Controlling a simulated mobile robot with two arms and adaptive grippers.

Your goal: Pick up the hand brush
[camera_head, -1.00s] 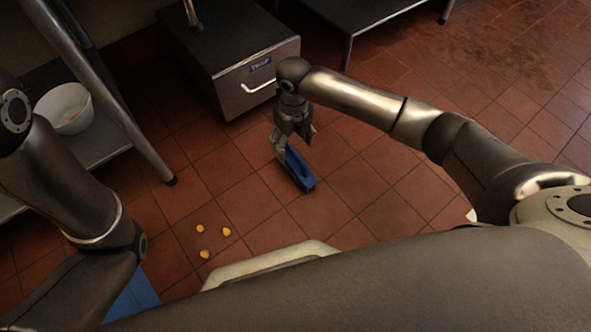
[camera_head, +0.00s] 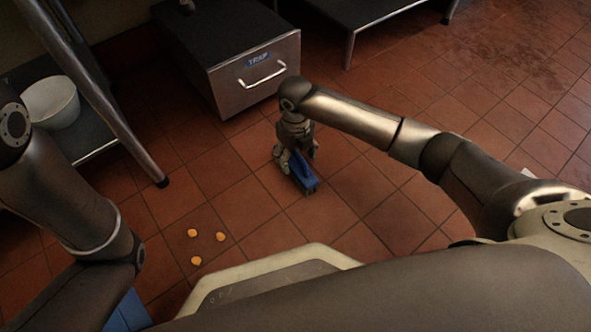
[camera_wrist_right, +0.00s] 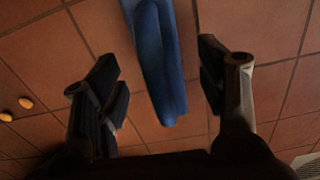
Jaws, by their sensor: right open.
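The blue hand brush (camera_head: 304,178) lies on the red tiled floor in front of the metal trap box. In the right wrist view the brush's blue handle (camera_wrist_right: 160,65) runs between the two fingers, with a gap on each side. My right gripper (camera_head: 295,160) is over the brush, pointing down, with its fingers open on either side of the handle; it also shows in the right wrist view (camera_wrist_right: 160,88). My left arm is at the left edge of the head view, but its gripper does not show.
A metal box labelled TRAP (camera_head: 255,75) stands behind the brush. Several small orange pieces (camera_head: 220,237) lie on the floor to the left. A white bowl (camera_head: 52,104) sits on a low shelf at left. A table leg (camera_head: 120,120) slants down near it. Floor right of the brush is clear.

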